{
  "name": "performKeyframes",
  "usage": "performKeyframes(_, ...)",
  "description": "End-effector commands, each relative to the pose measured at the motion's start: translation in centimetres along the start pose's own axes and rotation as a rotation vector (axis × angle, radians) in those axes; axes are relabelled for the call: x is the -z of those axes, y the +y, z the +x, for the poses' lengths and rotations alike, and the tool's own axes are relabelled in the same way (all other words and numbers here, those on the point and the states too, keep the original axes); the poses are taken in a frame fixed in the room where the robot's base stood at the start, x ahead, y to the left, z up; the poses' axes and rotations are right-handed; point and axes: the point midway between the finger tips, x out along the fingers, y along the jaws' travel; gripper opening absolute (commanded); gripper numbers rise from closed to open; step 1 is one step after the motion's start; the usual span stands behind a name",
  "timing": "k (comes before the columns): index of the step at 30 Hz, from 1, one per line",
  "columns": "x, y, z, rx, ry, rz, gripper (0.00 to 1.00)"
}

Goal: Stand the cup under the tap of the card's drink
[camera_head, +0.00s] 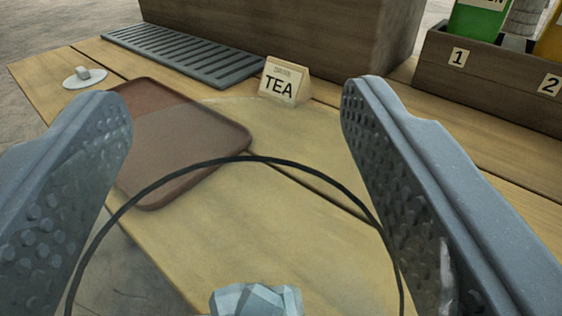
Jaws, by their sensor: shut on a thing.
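My gripper (240,95) has its two grey studded jaws at the left and right, wide apart. Between them is a clear, see-through cup (250,160), of which a thin dark curved line and a faint pale upper outline show. The jaws are shut on this cup. A pale bluish, faceted lump (255,300) shows at the bottom edge; I cannot tell if it is in the cup. A small folded card (283,82) reading TEA stands on the table ahead. The taps are not in view.
A dark slatted drip grate (185,55) lies in front of a brown wooden body (290,35). A reddish-brown tray (175,145) lies at left centre, near a white disc with a knob (85,76). A wooden crate (500,75) numbered 1 and 2 holds containers at right.

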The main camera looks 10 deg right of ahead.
Motion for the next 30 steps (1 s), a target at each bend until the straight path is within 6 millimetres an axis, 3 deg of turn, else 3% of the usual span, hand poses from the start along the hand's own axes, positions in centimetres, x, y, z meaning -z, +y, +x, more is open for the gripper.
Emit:
performKeyframes(26, 0.3, 0.4, 2.5, -0.003, -0.004, 0.001, 0.2)
performKeyframes(30, 0.0, 0.5, 4.2, -0.002, -0.003, -0.002, 0.2)
